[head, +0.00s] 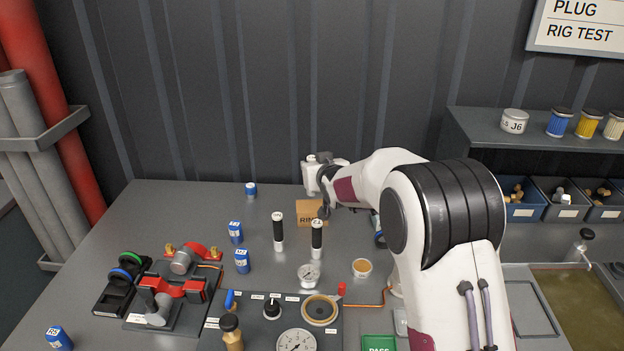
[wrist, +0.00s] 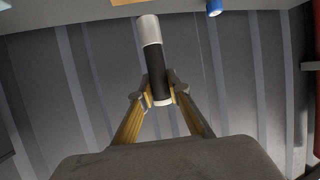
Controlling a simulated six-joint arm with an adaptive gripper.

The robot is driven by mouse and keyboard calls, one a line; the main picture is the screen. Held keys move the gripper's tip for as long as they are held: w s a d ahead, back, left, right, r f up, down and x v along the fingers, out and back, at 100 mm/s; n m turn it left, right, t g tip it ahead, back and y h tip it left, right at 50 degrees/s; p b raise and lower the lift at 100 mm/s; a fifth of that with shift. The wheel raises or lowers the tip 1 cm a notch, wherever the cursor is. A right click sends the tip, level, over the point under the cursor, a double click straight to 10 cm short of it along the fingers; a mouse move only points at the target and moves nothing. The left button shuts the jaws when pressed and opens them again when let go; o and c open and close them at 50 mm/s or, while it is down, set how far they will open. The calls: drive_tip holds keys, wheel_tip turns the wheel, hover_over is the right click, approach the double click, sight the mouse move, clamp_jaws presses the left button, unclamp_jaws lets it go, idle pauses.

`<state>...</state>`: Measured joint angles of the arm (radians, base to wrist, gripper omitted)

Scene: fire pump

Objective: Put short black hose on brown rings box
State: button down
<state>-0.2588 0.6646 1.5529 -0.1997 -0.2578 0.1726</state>
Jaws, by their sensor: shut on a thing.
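My gripper (wrist: 160,95) is shut on a black hose (wrist: 158,72) with a pale grey end and a white rim. The box's edge (wrist: 126,2) shows at the top of the wrist view, apart from the hose.
A similar black-and-white cylinder (head: 278,232) stands to the left. Blue jars (head: 236,232) stand further left, and one small blue jar (head: 250,189) is at the back. A gauge (head: 309,274) and a small cup (head: 362,268) are in front.

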drive_tip(key=shift+f, duration=0.15)
drive_tip(key=shift+f, duration=1.8)
drive_tip(key=shift+f, duration=0.1)
drive_tip(key=c, duration=1.9)
unclamp_jaws()
drive_tip(key=shift+s, duration=0.1)
drive_tip(key=shift+s+d+r, duration=0.15)
drive_tip(key=shift+s+r, duration=0.2)
drive_tip(key=shift+s, duration=0.05)
drive_tip(key=shift+v, duration=5.45)
